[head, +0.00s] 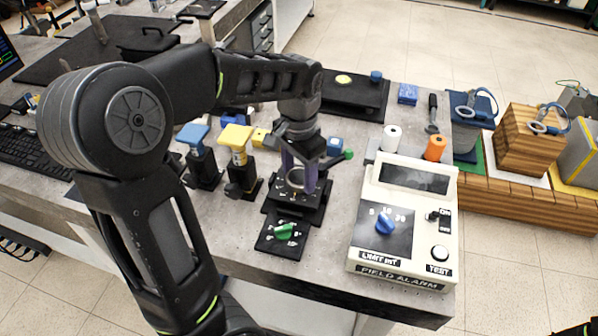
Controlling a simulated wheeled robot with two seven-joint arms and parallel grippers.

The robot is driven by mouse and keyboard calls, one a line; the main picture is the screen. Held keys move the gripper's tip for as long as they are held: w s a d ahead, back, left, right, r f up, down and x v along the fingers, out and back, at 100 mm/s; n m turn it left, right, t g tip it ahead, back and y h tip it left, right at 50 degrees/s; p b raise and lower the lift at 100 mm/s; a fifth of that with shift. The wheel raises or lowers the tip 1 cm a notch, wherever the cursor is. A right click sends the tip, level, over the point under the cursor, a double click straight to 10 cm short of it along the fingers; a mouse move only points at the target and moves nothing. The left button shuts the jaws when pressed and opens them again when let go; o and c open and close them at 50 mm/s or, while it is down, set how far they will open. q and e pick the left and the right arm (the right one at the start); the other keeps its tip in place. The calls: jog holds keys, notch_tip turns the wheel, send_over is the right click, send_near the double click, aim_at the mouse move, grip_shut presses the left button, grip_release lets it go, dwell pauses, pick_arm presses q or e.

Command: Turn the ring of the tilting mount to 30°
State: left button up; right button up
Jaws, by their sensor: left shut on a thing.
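The tilting mount (318,187) stands on a black base near the middle of the table, with two purple uprights and a ring (295,176) between them. My left gripper (298,158) reaches down onto the mount from above and is shut at the ring; its fingers and the wrist hide the ring's upper part. A black plate (268,243) in front of the mount carries a green pointer knob (285,230) and small white marks, too small to read. The ring's angle cannot be read.
Blue-topped (193,134) and yellow-topped (236,137) stands are close left of the mount. A white field alarm box (405,262) with a blue dial stands close right. A keyboard (35,152) lies left.

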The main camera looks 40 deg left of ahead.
pick_arm(q)
jog(key=shift+c, duration=0.8)
jog(key=shift+m, duration=0.5)
jog(key=m, duration=0.4)
jog(key=shift+m, duration=0.3)
jog(key=m+p, duration=0.1)
jog(key=m, duration=0.5)
jog(key=shift+m, duration=0.3)
jog(key=o, duration=1.4)
